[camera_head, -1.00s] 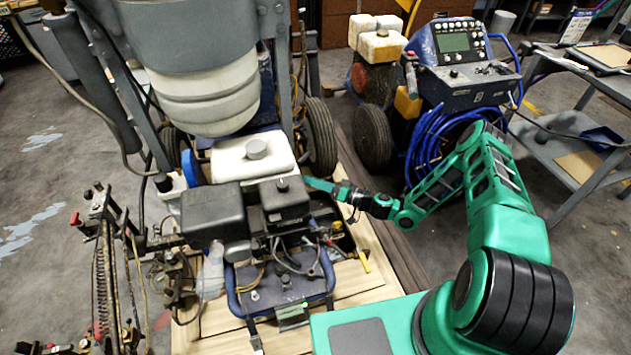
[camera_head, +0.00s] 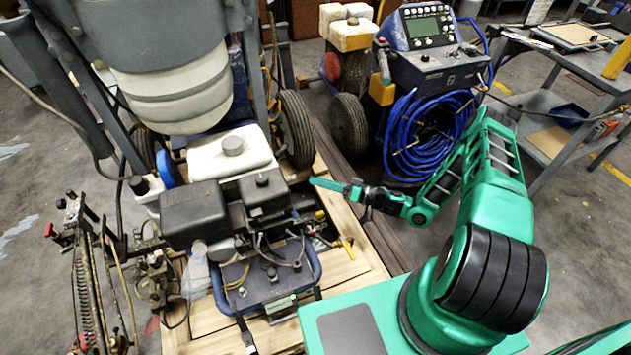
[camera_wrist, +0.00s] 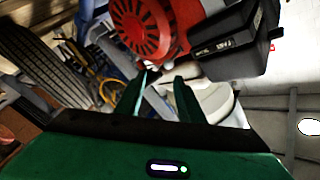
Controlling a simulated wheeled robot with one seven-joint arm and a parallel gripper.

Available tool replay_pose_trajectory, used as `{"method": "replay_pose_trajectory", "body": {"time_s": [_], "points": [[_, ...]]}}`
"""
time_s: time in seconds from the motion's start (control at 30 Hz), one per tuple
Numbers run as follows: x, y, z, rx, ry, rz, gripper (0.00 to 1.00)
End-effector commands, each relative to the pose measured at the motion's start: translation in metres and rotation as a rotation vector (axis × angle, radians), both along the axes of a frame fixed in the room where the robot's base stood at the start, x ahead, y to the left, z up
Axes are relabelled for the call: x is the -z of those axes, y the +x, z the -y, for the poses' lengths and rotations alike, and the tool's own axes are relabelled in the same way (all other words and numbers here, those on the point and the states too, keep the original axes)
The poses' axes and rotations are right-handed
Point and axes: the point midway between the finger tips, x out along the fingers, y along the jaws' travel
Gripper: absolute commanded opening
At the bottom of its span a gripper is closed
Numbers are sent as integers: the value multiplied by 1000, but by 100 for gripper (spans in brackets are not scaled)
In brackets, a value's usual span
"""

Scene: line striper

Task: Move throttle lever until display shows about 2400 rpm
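My gripper (camera_head: 325,185) is beside the right side of the engine in the head view, pointing left at it. In the wrist view my gripper (camera_wrist: 157,92) has its two fingers apart with nothing held between them. The engine has a black box (camera_head: 262,192), and its red slotted cover (camera_wrist: 147,25) fills the top of the wrist view. I cannot make out the throttle lever for certain; a small yellow handle (camera_head: 348,250) sits at the engine's lower right. A small greenish display (camera_head: 281,303) sits at the front of the frame; its figures are too small to read.
A white tank (camera_head: 230,152) stands behind the engine, under a large grey hopper (camera_head: 165,40). A blue machine with a console screen (camera_head: 427,27) and coiled blue hose (camera_head: 430,130) stands at the back right. A grey workbench (camera_head: 560,95) is further right.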

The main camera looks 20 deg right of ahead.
Motion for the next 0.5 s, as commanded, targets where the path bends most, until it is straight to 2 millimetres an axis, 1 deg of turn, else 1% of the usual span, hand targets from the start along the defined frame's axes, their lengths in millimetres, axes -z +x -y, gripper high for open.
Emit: {"method": "replay_pose_trajectory", "body": {"time_s": [0.17, 0.2, 0.27, 0.3, 0.37, 0.5], "points": [[0, 0, 0, 0, 0, 0, 35], [0, 0, 0, 0, -1, 1, 25], [-1, 0, -1, -3, -7, 2, 11], [-1, 0, -2, -8, -19, 4, 2], [-3, 0, -5, -19, -50, 9, 0], [-7, -2, -17, -68, -187, 38, 0]]}}
